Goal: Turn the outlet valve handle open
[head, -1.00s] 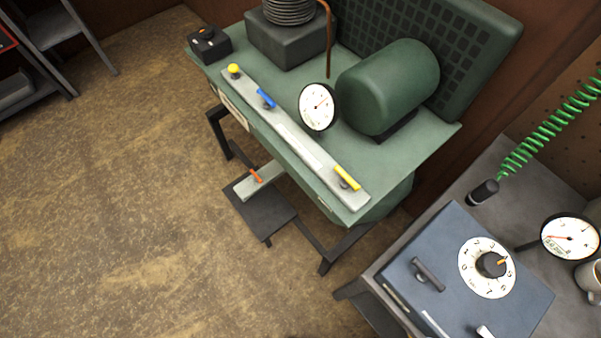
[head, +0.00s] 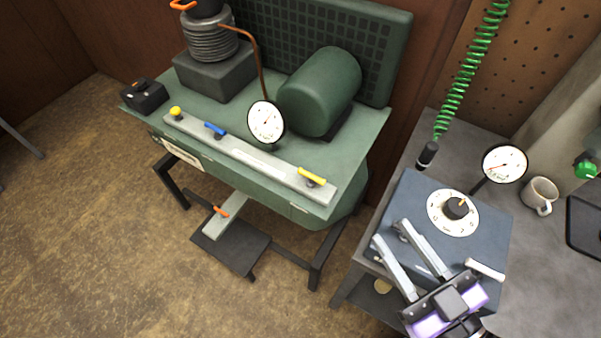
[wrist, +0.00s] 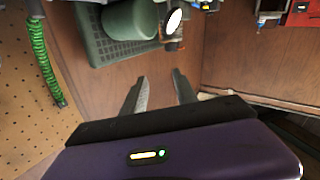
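The green compressor bench carries a grey manifold bar (head: 255,160) along its front edge. On it are a yellow lever handle (head: 312,176) at the right end, a blue lever handle (head: 214,130) left of the middle and a yellow knob (head: 176,111) at the left end. An orange-red lever (head: 221,211) sits low on a grey bar below. I cannot read which one is the outlet valve. My gripper (head: 390,232) is open and empty at lower right, over the blue box in the picture, apart from every handle. In the wrist view, its fingers (wrist: 160,75) are spread with nothing between them.
A gauge (head: 266,121) stands behind the bar, before the green tank (head: 322,90). At right, a grey bench (head: 540,265) bears a blue dial box (head: 414,190), another gauge (head: 504,164) and a mug (head: 540,193). The floor in front is clear.

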